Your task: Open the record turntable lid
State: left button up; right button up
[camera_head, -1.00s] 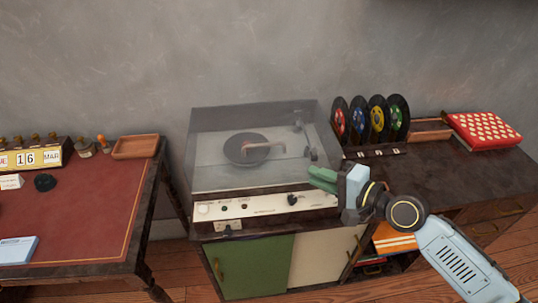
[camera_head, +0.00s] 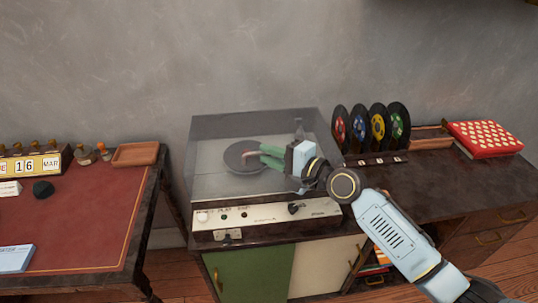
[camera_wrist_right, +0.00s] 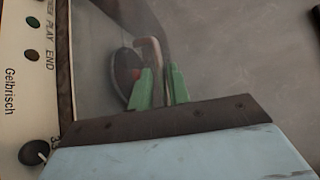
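The record turntable (camera_head: 265,214) stands on a dark cabinet, with a cream control panel along its front. Its smoky clear lid (camera_head: 240,124) appears down over the deck. A dark record (camera_head: 238,158) and a pinkish tonearm (camera_wrist_right: 150,52) show inside. My right gripper (camera_head: 262,156) has green fingers and reaches in from the right, in front of or above the lid. Its fingers, also in the right wrist view (camera_wrist_right: 160,80), are apart with nothing clearly between them. I cannot tell whether they touch the lid. The gripper hides part of the deck's right side. My left gripper is out of view.
Several records (camera_head: 378,128) stand in a rack right of the turntable. A wooden tray (camera_head: 430,140) and a red dotted box (camera_head: 484,138) lie beyond it. A red-topped desk (camera_head: 85,215) stands at left. The cabinet top right of the turntable has bare room.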

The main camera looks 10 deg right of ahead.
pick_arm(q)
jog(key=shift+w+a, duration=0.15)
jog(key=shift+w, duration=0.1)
pick_arm(e)
jog(key=shift+w+a, duration=0.2)
grip_shut()
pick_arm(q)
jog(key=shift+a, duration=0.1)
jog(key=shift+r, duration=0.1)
pick_arm(e)
jog(key=shift+r, duration=0.1)
